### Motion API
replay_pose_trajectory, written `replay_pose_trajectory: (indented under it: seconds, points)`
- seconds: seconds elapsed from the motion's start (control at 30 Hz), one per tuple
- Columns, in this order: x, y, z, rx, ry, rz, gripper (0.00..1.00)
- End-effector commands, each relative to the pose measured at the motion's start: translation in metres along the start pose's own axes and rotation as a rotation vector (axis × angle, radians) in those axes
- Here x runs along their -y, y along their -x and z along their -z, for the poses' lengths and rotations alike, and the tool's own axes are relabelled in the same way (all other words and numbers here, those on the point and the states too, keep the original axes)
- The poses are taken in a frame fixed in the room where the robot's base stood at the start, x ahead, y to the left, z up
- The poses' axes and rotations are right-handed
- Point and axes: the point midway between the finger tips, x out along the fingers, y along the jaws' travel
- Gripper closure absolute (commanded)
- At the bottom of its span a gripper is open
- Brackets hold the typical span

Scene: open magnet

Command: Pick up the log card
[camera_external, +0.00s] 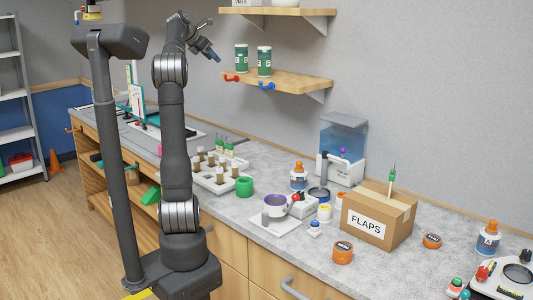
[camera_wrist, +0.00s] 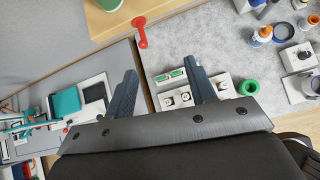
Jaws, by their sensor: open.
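I cannot pick out a log card for certain in either view. My gripper (camera_external: 214,56) is raised high above the counter, near the left end of the wall shelves. In the wrist view my gripper (camera_wrist: 160,68) shows two dark fingers spread apart with nothing between them. Flat items lie at the left of the wrist view: a teal book-like item (camera_wrist: 66,102) and a dark panel on a white sheet (camera_wrist: 94,92). They are small and I cannot read any writing on them.
A wooden shelf (camera_external: 280,80) with green cans and red and blue hooks juts out right of my gripper. The counter holds a white rack of vials (camera_external: 215,182), a green ring (camera_external: 245,187), a mixer bowl (camera_external: 275,205), a FLAPS box (camera_external: 378,215) and several bottles.

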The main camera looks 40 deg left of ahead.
Motion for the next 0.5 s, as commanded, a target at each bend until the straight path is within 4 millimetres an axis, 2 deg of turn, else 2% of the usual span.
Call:
replay_pose_trajectory:
  seconds: [0.07, 0.27, 0.37, 0.5]
  points:
    - [-0.017, 0.017, 0.019, 0.0, 0.135, -0.032, 0.49]
    - [-0.009, -0.03, 0.06, -0.004, 0.132, -0.022, 0.49]
    - [-0.005, -0.06, 0.089, -0.005, 0.133, -0.019, 0.49]
    - [0.0, -0.113, 0.142, -0.007, 0.133, -0.018, 0.49]
